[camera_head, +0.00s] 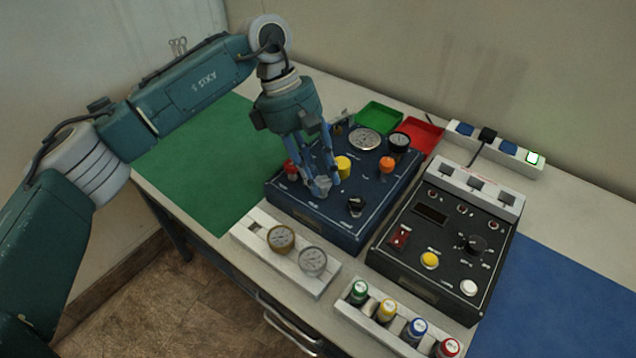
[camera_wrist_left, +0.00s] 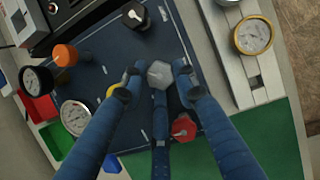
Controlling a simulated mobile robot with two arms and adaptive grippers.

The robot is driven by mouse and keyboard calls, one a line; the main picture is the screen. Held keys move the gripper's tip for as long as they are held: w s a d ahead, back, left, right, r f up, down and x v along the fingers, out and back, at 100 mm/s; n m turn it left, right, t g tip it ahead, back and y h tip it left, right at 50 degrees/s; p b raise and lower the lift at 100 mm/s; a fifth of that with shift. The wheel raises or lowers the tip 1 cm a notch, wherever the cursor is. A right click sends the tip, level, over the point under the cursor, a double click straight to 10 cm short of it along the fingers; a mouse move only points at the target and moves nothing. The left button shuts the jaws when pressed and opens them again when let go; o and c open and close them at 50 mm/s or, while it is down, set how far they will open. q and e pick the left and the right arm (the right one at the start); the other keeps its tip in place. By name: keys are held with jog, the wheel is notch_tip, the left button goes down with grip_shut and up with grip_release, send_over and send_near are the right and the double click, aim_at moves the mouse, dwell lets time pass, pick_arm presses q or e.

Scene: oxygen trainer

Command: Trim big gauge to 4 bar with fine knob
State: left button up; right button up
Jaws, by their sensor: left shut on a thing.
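The blue panel box (camera_head: 290,200) carries the big gauge (camera_head: 365,139), a round white dial near its back edge. The big gauge also shows in the left wrist view (camera_wrist_left: 75,117); its reading is too small to make out. My left gripper (camera_head: 322,188) points down over the front of the box, its blue fingers shut around a grey faceted knob. In the left wrist view this grey knob (camera_wrist_left: 159,74) sits between the fingertips. Its label is not legible, so I cannot confirm it is the fine knob. My right gripper is not in view.
Around the grey knob are a red knob (camera_head: 291,170), a yellow knob (camera_head: 343,166), an orange knob (camera_head: 386,164) and a black knob (camera_head: 355,206). A small black gauge (camera_head: 399,142) stands by the big one. A black control box (camera_head: 400,260) is to the right.

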pick_arm(q)
jog(key=shift+d+r+m+b, duration=0.2)
jog(key=shift+m+b, duration=0.15)
jog(key=shift+m, duration=0.15)
jog(key=shift+g, duration=0.3)
jog(key=o, duration=1.1)
jog(key=shift+s, duration=0.2)
jog(key=shift+a, duration=0.1)
jog(key=v, duration=1.2)
jog(key=shift+d, duration=0.25)
